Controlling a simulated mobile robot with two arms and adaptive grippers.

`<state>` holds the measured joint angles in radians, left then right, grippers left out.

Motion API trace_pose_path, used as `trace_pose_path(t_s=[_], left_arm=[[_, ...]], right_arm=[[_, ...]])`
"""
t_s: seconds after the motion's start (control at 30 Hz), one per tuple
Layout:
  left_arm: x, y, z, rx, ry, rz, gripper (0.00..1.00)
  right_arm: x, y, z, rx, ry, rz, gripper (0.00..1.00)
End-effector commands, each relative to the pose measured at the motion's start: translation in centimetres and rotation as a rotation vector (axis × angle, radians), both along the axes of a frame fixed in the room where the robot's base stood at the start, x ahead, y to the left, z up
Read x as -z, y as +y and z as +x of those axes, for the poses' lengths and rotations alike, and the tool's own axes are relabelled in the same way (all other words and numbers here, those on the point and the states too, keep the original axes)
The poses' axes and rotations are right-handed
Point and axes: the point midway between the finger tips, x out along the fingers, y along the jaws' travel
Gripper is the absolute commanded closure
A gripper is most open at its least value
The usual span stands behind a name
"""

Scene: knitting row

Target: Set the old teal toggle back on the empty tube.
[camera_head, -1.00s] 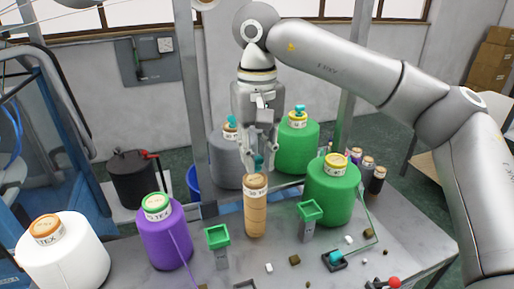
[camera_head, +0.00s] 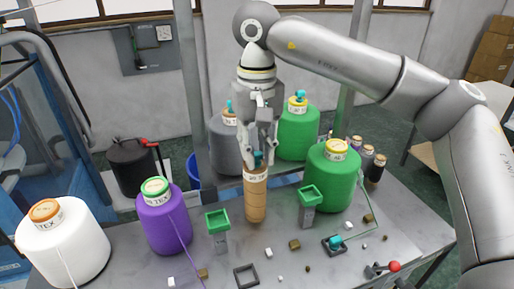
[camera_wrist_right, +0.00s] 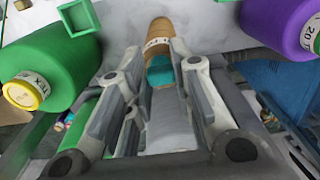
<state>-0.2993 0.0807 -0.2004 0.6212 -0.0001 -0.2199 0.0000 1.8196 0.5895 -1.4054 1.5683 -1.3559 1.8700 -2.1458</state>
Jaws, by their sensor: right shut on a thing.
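My right gripper (camera_head: 257,158) is shut on a small teal toggle (camera_head: 257,159). It points down over the top of the tan tube (camera_head: 256,202), which stands upright on the grey table and has a white label near its top. In the right wrist view the toggle (camera_wrist_right: 160,72) sits between the fingers, in front of the tube's top end (camera_wrist_right: 159,36). The toggle is at or just above the tube top; I cannot tell whether they touch. The fingers partly hide the toggle in the head view. My left gripper is not in view.
A green-topped stand (camera_head: 217,222) and another green-topped stand (camera_head: 311,196) flank the tube. A purple cone (camera_head: 166,225) and a large green cone (camera_head: 331,184) stand farther out. A black square holder (camera_head: 335,246) with a teal piece and several small blocks lie at the front right.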

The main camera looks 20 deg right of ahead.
Motion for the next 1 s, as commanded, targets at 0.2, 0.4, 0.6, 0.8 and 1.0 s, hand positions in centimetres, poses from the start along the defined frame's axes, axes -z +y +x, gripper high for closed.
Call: trace_pose_path(t_s=[0.2, 0.4, 0.6, 0.8, 1.0], left_arm=[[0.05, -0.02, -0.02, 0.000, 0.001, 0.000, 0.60], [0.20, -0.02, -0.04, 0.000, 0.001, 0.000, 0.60], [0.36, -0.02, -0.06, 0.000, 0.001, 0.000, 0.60], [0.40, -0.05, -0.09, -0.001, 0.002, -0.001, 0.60], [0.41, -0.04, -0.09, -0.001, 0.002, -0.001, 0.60]], right_arm=[[0.06, 0.02, 0.00, 0.000, 0.000, 0.000, 0.85], [0.27, 0.03, -0.01, -0.001, 0.001, 0.001, 0.85], [0.50, 0.04, -0.02, -0.001, 0.001, 0.001, 0.85], [0.63, 0.02, -0.03, -0.001, 0.003, -0.001, 0.87], [0.71, 0.02, -0.05, -0.001, 0.004, -0.001, 0.87]])
